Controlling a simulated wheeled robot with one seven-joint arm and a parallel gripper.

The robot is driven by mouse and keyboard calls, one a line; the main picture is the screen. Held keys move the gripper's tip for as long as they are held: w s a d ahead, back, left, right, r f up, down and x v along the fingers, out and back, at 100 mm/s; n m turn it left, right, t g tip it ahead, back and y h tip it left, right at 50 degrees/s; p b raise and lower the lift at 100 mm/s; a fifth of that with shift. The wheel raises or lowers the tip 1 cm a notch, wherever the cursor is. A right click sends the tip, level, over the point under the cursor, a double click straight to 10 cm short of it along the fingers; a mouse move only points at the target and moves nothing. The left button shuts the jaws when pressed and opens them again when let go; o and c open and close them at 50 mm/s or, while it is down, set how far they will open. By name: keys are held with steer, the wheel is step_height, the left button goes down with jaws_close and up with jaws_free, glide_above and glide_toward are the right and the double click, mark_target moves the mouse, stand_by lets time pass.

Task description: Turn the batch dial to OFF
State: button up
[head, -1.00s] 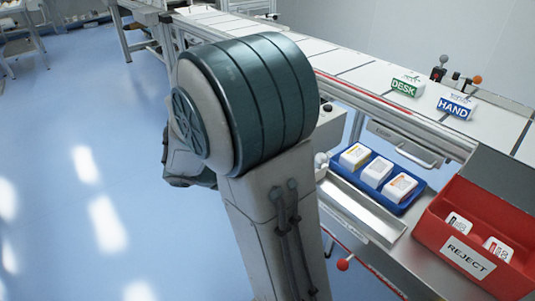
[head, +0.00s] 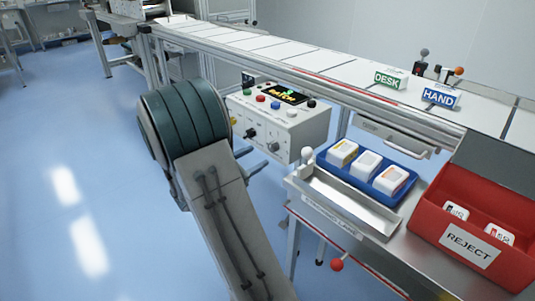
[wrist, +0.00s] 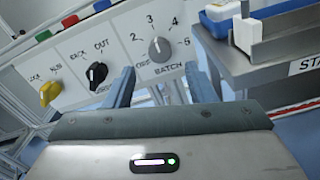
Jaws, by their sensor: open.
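The batch dial (wrist: 160,48) is a round grey knob on the front of a pale control box, seen in the wrist view. Marks 2, 3, 4 and 5 run around it, with OFF at its lower left and BATCH below. Its pointer seems to face up, near 3. In the head view the dial (head: 274,147) is at the right of the box front. My gripper (wrist: 160,78) is open and empty, its two blue-grey fingers apart, below the dial and not visibly touching it. In the head view my gripper is partly hidden behind my arm.
Left of the dial are a black knob (wrist: 96,75) marked OUT and a yellow knob (wrist: 48,92). The control box (head: 300,132) has coloured buttons and a display on top. A metal shelf (wrist: 228,68) stands close on the right. A red reject bin (head: 425,212) is farther right.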

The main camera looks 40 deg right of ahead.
mark_target(270, 149)
steer(key=d, duration=0.6)
steer(key=shift+w+b, duration=0.25)
steer(key=shift+b, duration=0.15)
steer(key=c, duration=1)
